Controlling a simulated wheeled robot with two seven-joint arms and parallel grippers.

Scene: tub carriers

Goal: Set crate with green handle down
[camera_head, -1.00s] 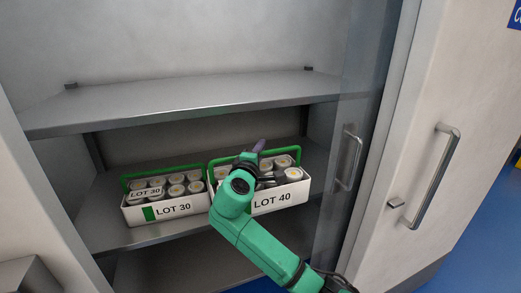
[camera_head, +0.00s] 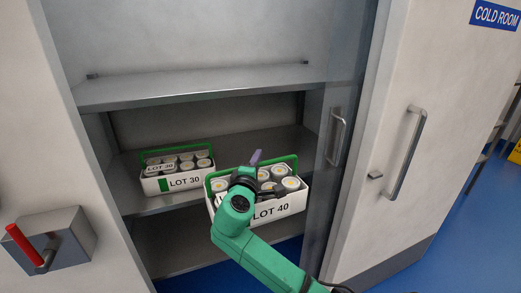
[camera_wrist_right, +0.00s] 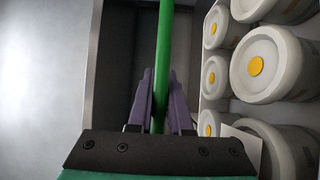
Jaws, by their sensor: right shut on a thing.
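A white crate labelled LOT 40 (camera_head: 292,205) with a green handle holds several white tubs with yellow dots. My right gripper (camera_head: 255,158) is shut on its handle; the purple fingers also show around the green bar in the right wrist view (camera_wrist_right: 160,95). The crate hangs in front of the middle shelf's front edge, and my arm hides part of its front and left side. My left gripper is out of view.
An upper shelf (camera_head: 200,88) is empty and lies above the crates. A glass door edge and a door handle (camera_head: 335,135) are close on the right. A box with a red lever (camera_head: 25,250) is at the lower left.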

